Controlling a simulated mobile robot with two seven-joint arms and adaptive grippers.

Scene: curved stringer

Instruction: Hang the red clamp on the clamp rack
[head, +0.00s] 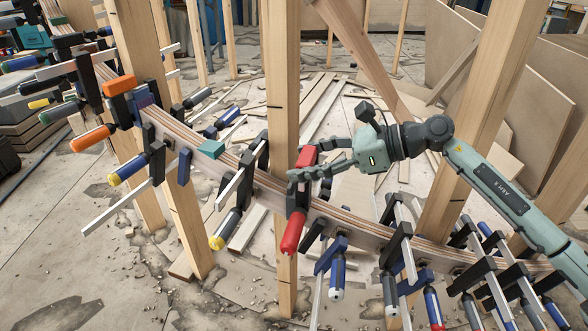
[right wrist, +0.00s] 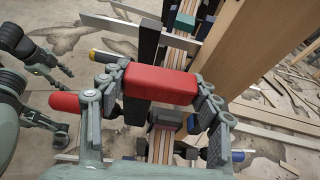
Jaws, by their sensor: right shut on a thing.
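The red clamp has a red block (head: 307,157) at its top and a red handle (head: 292,233) hanging at a tilt in front of the curved wooden stringer (head: 345,222). My right gripper (head: 305,173) comes in from the right and is shut on the clamp's red block. In the right wrist view the red block (right wrist: 160,84) lies between my fingers, with the red handle (right wrist: 66,102) to the left. The clamp's dark jaw is at the stringer; whether it touches is hidden. Part of my left gripper (right wrist: 50,66) shows at the wrist view's left; its opening is unclear. I cannot make out a clamp rack.
A wooden post (head: 282,90) stands just left of my right gripper. Another post (head: 480,120) stands near my right arm. Boards lie on the floor behind.

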